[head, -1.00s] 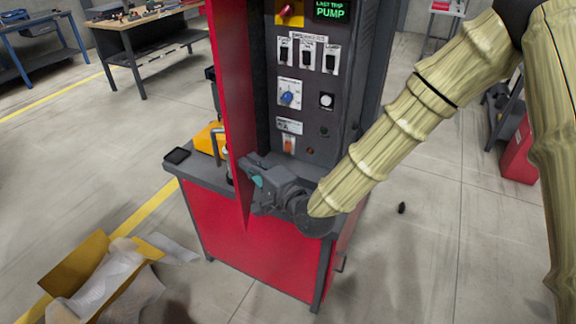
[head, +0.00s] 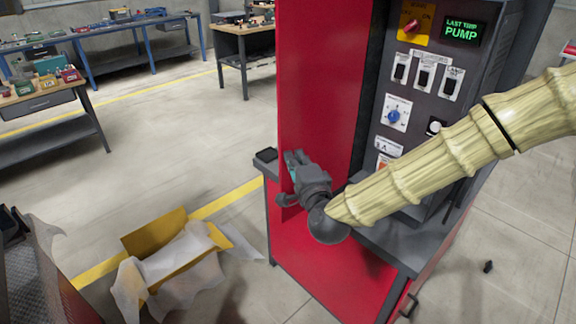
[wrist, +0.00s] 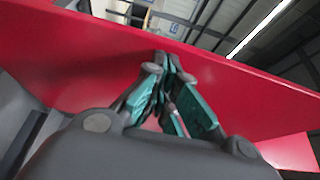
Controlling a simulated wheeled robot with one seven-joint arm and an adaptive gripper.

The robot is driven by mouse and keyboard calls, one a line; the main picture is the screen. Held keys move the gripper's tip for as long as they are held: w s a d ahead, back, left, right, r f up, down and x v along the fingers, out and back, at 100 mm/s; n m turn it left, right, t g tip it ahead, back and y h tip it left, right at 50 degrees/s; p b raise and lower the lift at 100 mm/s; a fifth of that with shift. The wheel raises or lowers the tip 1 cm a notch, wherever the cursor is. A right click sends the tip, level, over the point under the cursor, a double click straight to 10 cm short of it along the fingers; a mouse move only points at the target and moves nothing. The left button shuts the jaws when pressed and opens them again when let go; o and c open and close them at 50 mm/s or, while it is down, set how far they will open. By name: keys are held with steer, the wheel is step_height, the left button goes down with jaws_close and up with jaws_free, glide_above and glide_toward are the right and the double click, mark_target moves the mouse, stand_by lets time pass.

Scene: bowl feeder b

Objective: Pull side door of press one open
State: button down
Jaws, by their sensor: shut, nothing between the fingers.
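The red side door (head: 325,80) of press one stands swung out from the dark grey control cabinet (head: 425,125), with a gap between door and cabinet at the top. It also fills much of the wrist view (wrist: 80,60). My gripper (head: 293,160) is at the door's lower part, on the side facing the cabinet, near its free edge. Its teal-padded fingers (wrist: 168,85) are together and hold nothing. They lie close against the red face; I cannot tell whether they touch it. My wrist and forearm hide part of the cabinet's lower front.
The press stands on a red base (head: 320,255) with a grey top. An open yellow box (head: 165,255) with wrapping lies on the floor to the left. Workbenches (head: 130,40) stand behind. A small black object (head: 488,267) lies on the floor at right.

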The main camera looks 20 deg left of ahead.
steer(key=shift+w+a, duration=0.15)
steer(key=shift+a, duration=0.2)
stand_by(0.3)
steer(key=s+a+b+v, duration=0.2)
steer(key=b+v, duration=0.2)
steer(key=v, duration=0.9)
steer(key=s+d+f+n+g+h, duration=0.2)
steer(key=d+f, duration=0.3)
steer(key=f, duration=0.6)
steer(key=s+d+f+n+g+h, duration=0.25)
steer(key=d+f, duration=0.35)
steer(key=f, duration=0.6)
steer(key=s+d+f+n+g+h, duration=0.1)
steer(key=s+d+f+g, duration=0.3)
steer(key=f, duration=0.7)
steer(key=s+d+f+n+g+h, duration=0.1)
steer(key=s+d+f+h, duration=0.1)
steer(key=s+d+f, duration=0.3)
steer(key=s+d+f+n+g+h, duration=0.2)
steer(key=s+d+f, duration=0.3)
steer(key=d, duration=0.7)
steer(key=s+d+f+n+g+h, duration=0.1)
steer(key=s+d+f+g+h, duration=0.1)
steer(key=s+d+f, duration=0.3)
steer(key=s+d, duration=0.2)
steer(key=d, duration=0.2)
steer(key=shift+s+f, duration=0.15)
steer(key=shift+s, duration=0.2)
steer(key=shift+g, duration=0.25)
